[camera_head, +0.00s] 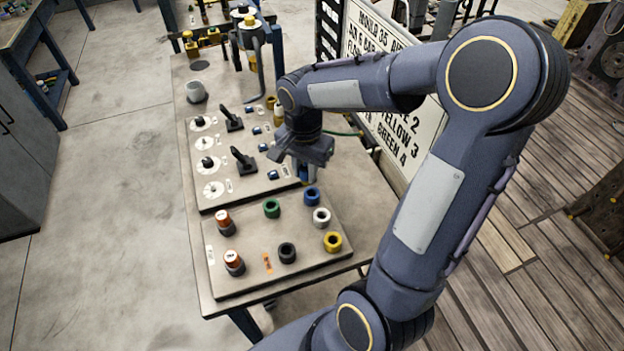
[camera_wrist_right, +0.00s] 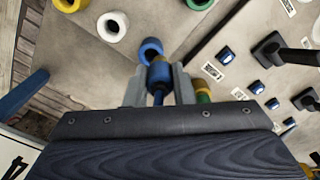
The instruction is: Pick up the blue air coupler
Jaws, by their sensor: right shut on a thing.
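The blue air coupler, a blue cylinder with a brass-coloured end, sits between the fingers of my right gripper (camera_head: 303,166). In the right wrist view the coupler (camera_wrist_right: 160,76) shows between both grey fingertips (camera_wrist_right: 158,84), which are shut on it. In the head view only a small blue part of the coupler (camera_head: 308,174) shows below the gripper; the rest is hidden. A blue ring port (camera_head: 312,196) lies just in front of it on the panel; the port also shows beyond the coupler in the wrist view (camera_wrist_right: 150,47). My left gripper is not in view.
The port panel (camera_head: 232,274) also bears green (camera_head: 271,208), white (camera_head: 321,217), black (camera_head: 287,252) and yellow (camera_head: 333,242) ports. A second panel with black levers (camera_head: 243,160) lies behind. A green-and-yellow coupler (camera_wrist_right: 203,90) is close to my right finger. A lettered board (camera_head: 395,135) stands at right.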

